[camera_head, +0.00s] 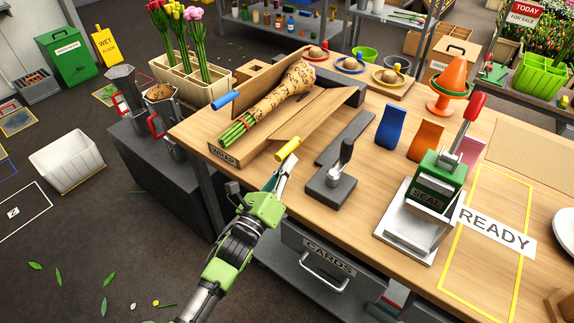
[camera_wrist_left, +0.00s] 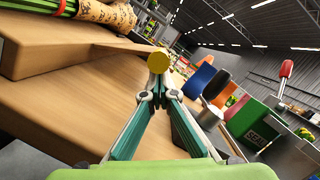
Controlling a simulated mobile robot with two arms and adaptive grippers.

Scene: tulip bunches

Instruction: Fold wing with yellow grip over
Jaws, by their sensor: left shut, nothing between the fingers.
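A tulip bunch in brown printed paper (camera_head: 283,88), green stems toward the front left, lies in a cardboard wrapper on the bench. The wrapper's near-right wing (camera_head: 312,112) lies opened outward beside the bunch and carries the yellow grip (camera_head: 287,149) at its front end. The far-left wing (camera_head: 262,80) stands raised behind the bunch, with a blue grip (camera_head: 224,101). My left gripper (camera_head: 287,163) is shut and empty, its tips right at the yellow grip. In the left wrist view the round yellow end (camera_wrist_left: 158,62) shows just past the fingertips (camera_wrist_left: 158,82); contact is unclear. My right gripper is out of view.
A black stamp (camera_head: 340,170) stands right of the wing, near a green seal press (camera_head: 437,180) with a red handle. Blue, orange and pink stands (camera_head: 425,140) are behind. A tulip box (camera_head: 190,80) is at the left. The yellow-outlined READY area (camera_head: 485,240) is clear.

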